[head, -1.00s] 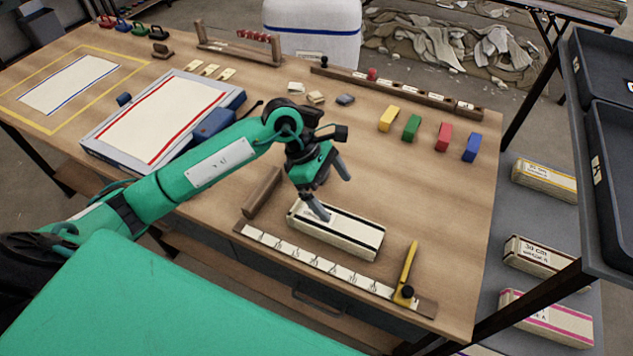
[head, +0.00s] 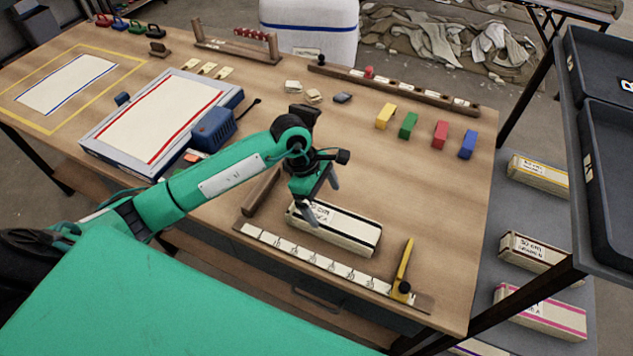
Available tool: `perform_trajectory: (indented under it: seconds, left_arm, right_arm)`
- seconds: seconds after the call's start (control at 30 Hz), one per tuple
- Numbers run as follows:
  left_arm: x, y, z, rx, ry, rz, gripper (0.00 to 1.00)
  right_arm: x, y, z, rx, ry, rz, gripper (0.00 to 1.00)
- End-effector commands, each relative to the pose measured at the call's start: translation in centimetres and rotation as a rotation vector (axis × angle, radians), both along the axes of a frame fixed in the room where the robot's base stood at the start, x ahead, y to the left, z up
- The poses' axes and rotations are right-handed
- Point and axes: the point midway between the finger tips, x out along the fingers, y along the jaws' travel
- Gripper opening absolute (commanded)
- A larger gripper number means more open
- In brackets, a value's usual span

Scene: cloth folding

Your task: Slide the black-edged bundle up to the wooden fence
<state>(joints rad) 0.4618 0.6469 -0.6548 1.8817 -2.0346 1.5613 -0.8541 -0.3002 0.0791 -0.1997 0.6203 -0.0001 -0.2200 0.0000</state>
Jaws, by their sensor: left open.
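The black-edged bundle (head: 345,229) is a long cream block with a black stripe along its side and a printed label on top. It lies on the table behind the measuring strip (head: 310,262). The wooden fence (head: 262,193), a dark brown bar, lies to its left, with a narrow strip of bare table between them. My left gripper (head: 322,198) is open, fingers pointing down at the bundle's left part. One finger overlaps the label in the picture; I cannot tell whether it touches. The other finger is farther back. My right gripper is not in view.
A yellow stop (head: 404,268) stands on the measuring strip's right end. A white board with a red border (head: 157,124) and a blue box (head: 213,127) lie left, behind my arm. Coloured blocks (head: 408,125) stand back right.

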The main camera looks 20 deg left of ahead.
Motion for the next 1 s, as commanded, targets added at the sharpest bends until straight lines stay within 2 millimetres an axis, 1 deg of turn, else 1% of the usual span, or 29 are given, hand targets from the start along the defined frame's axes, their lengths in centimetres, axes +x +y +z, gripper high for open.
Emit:
perform_trajectory:
  seconds: [0.03, 0.2, 0.4, 0.6, 0.87, 0.9, 0.97, 1.0]
  left_arm:
    - [-0.1, -0.5, -0.7, -0.002, 0.005, 0.000, 0.98]
    - [-0.2, -1.8, -3.8, -0.003, 0.005, 0.001, 0.98]
    - [-0.2, -2.7, -6.4, -0.001, 0.002, 0.000, 0.98]
    - [-0.1, -3.1, -7.5, 0.000, -0.001, 0.000, 0.98]
    - [-0.1, -3.1, -7.6, 0.000, -0.001, 0.000, 0.98]
    - [-0.1, -3.1, -7.6, 0.000, -0.001, 0.000, 0.94]
    - [-0.1, -3.1, -7.5, 0.000, -0.001, 0.000, 0.82]
    - [-0.1, -3.1, -7.5, 0.000, -0.001, 0.000, 0.75]
  right_arm:
    - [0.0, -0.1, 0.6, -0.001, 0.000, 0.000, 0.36]
    - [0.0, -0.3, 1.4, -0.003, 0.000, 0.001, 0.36]
    - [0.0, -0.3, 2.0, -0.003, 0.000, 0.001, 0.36]
    - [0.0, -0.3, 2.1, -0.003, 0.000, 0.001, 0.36]
    - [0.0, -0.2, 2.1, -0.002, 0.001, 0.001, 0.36]
    - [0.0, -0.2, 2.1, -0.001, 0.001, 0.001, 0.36]
    - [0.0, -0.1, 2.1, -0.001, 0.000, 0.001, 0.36]
    - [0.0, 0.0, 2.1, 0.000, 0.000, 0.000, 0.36]
